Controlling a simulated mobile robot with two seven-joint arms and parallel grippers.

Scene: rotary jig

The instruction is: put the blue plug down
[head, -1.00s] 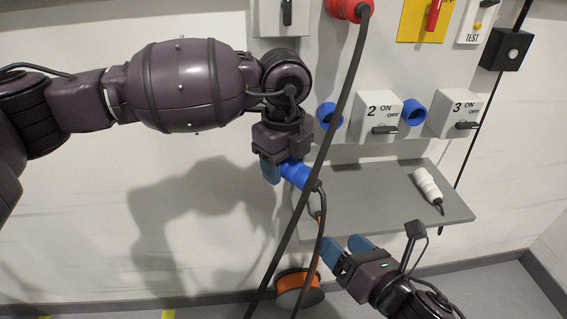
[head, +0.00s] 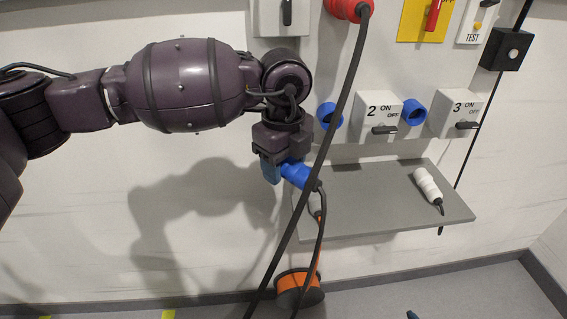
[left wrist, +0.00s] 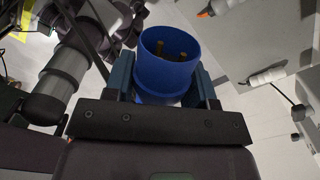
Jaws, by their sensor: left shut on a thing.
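The blue plug (head: 296,174) is in my left gripper (head: 272,166), near the left end of the grey shelf (head: 375,205) in the head view. In the left wrist view the blue plug (left wrist: 168,62) sits between both fingers, its open round end with pins showing. My left gripper (left wrist: 163,88) is shut on it. I cannot tell whether the plug touches the shelf. Of my right gripper, only a small tip (head: 412,314) shows at the bottom edge of the head view.
A white plug (head: 428,185) lies on the shelf's right part; the shelf's middle is clear. A black cable from the red plug (head: 349,8) hangs across in front. Blue sockets (head: 330,116) and switch boxes (head: 377,114) are above. An orange reel (head: 299,289) stands below.

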